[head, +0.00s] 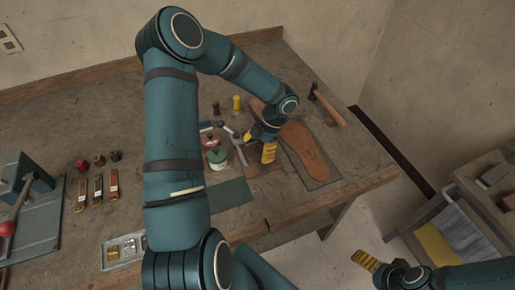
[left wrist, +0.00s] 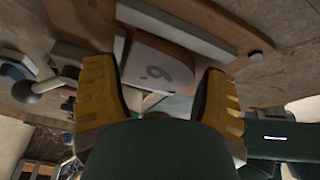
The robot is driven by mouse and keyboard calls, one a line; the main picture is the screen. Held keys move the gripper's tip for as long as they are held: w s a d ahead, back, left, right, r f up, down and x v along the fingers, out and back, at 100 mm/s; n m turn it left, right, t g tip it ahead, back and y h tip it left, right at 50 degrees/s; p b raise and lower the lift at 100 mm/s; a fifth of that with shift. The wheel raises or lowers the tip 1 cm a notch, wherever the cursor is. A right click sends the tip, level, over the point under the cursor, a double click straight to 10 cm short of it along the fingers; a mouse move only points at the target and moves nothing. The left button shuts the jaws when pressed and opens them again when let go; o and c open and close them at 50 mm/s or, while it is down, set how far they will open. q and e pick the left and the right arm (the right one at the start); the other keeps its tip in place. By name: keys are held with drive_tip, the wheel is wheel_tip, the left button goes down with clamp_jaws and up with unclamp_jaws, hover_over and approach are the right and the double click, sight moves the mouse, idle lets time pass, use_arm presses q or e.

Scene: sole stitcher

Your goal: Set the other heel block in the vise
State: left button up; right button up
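My left gripper (head: 262,145) is low over the right part of the bench, beside the brown sole. In the left wrist view its two yellow-and-black fingers (left wrist: 160,82) are spread apart. A pale block (left wrist: 157,66) with a dark numeral, 6 or 9, shows between and beyond the fingertips. The head view hides the block behind my gripper. My right gripper (head: 366,260) is low at the right, off the bench, with one yellow finger visible.
A brown sole (head: 306,149) and a hammer (head: 330,106) lie to the right of my left gripper. A teal press (head: 36,183), several handled tools (head: 98,190) and a tray (head: 122,250) are farther left.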

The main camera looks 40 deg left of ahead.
idle(0.3)
use_arm(q)
drive_tip(key=p+v, duration=0.2)
drive_tip(key=v, duration=1)
drive_tip(key=shift+r, duration=0.1)
